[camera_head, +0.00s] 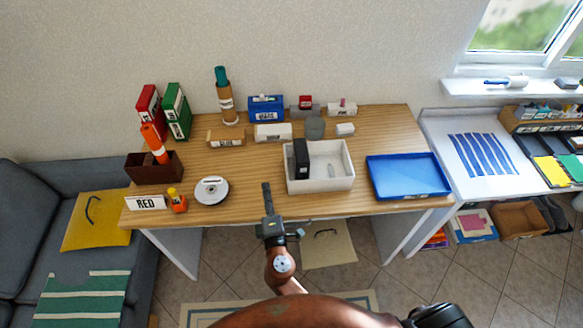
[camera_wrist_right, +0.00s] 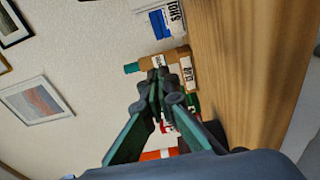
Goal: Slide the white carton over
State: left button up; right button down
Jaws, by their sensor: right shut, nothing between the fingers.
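A white carton (camera_head: 272,131) with a printed label lies toward the back of the wooden table, in front of a blue labelled box. A smaller white block (camera_head: 345,129) lies to its right, so I cannot be sure which one the task means. My right gripper (camera_head: 267,187) is shut and empty near the table's front edge, left of the white bin and well short of both. My left gripper is not in view.
A white open bin (camera_head: 348,179) holds a black box (camera_head: 301,158). A blue tray (camera_head: 408,191) is at right. A brown glue box (camera_head: 226,138) lies left of the carton.

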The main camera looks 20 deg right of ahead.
jog(key=shift+s+d+m+h, duration=0.2)
jog(key=shift+d+m+h, duration=0.15)
jog(key=shift+d, duration=0.6)
jog(key=shift+w+d+h, duration=0.2)
jog(key=shift+d+h, duration=0.05)
jog(key=x, duration=0.8)
jog(key=shift+w+f, duration=0.2)
jog(key=shift+w, duration=0.15)
jog(key=d, duration=0.1)
jog(key=s+d, duration=0.1)
jog(key=shift+d, duration=0.35)
jog(key=shift+s+d+p, duration=0.3)
jog(key=shift+d, duration=0.15)
